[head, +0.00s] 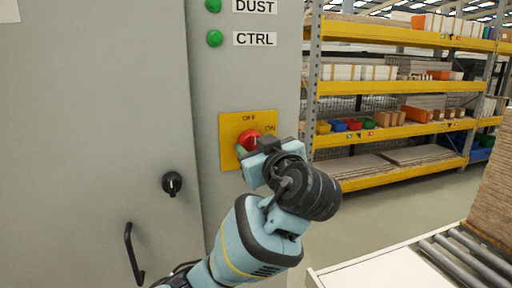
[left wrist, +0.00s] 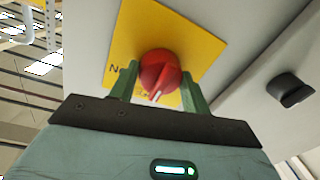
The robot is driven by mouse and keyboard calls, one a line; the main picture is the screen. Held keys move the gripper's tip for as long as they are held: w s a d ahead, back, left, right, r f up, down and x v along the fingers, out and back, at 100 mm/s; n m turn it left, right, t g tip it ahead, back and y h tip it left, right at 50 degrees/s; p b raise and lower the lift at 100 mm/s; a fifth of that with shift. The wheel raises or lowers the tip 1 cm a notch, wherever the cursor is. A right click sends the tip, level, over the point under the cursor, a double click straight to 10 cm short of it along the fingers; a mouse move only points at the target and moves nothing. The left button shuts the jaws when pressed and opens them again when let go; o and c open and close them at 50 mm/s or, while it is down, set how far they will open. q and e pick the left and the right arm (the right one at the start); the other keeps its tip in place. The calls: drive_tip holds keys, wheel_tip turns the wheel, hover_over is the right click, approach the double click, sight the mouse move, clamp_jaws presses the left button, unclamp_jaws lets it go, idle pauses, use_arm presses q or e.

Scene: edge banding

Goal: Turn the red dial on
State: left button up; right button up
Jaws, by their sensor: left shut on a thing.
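The red dial (head: 249,138) sits on a yellow plate (head: 230,128) marked OFF at the top and ON at the right, on the grey cabinet front. My left gripper (head: 246,150) is at the dial and partly covers its lower right. In the left wrist view, the dial (left wrist: 160,74) is between the two green fingers of my left gripper (left wrist: 161,88), which are shut on it. A white mark on the dial's grip points down in that view. The right gripper is not in view.
A black knob (head: 172,183) and a black handle (head: 133,254) are on the cabinet door at left. Green buttons (head: 214,38) are above the plate. Shelving (head: 400,86) stands behind at right, and a roller conveyor (head: 465,255) is at lower right.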

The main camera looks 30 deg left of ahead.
use_arm(q)
drive_tip(key=shift+m, duration=0.3)
drive_tip(key=m, duration=0.4)
drive_tip(key=shift+f+m, duration=0.1)
drive_tip(key=shift+m, duration=0.2)
drive_tip(key=m, duration=0.4)
drive_tip(key=shift+m+t, duration=0.4)
drive_tip(key=m, duration=0.4)
drive_tip(key=shift+m, duration=0.3)
drive_tip(key=shift+s+m+t, duration=0.1)
drive_tip(key=shift+m+t, duration=0.2)
drive_tip(key=shift+m, duration=1.8)
drive_tip(key=o, duration=1)
